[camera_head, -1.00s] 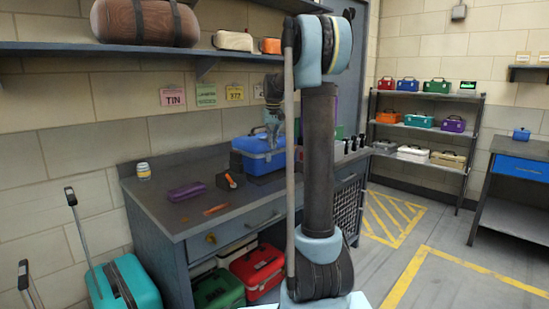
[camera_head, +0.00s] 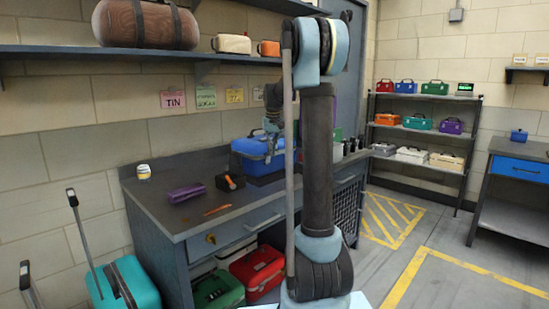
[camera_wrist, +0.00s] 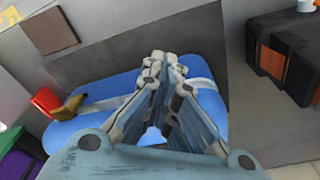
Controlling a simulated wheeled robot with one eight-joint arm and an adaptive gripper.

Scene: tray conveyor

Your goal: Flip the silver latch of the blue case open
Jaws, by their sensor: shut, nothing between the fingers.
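The blue case (camera_head: 247,147) stands near the back of the workbench, upright, partly behind my arm. In the wrist view the blue case (camera_wrist: 112,92) lies beneath my gripper, with a pale grey strip along it. My gripper (camera_head: 269,150) points down at the case's front and top edge in the head view. In the wrist view my gripper (camera_wrist: 166,62) has its fingers together and empty, over the middle of the case. Whether the fingertips touch the case, I cannot tell. I cannot make out the silver latch; the fingers cover part of the case.
A black and orange box (camera_head: 230,182) stands left of the case. A purple case (camera_head: 187,192) and an orange tool (camera_head: 217,210) lie on the workbench (camera_head: 240,210) further left. Dark bottles (camera_head: 353,145) stand at right. The shelf (camera_head: 60,49) overhangs the back.

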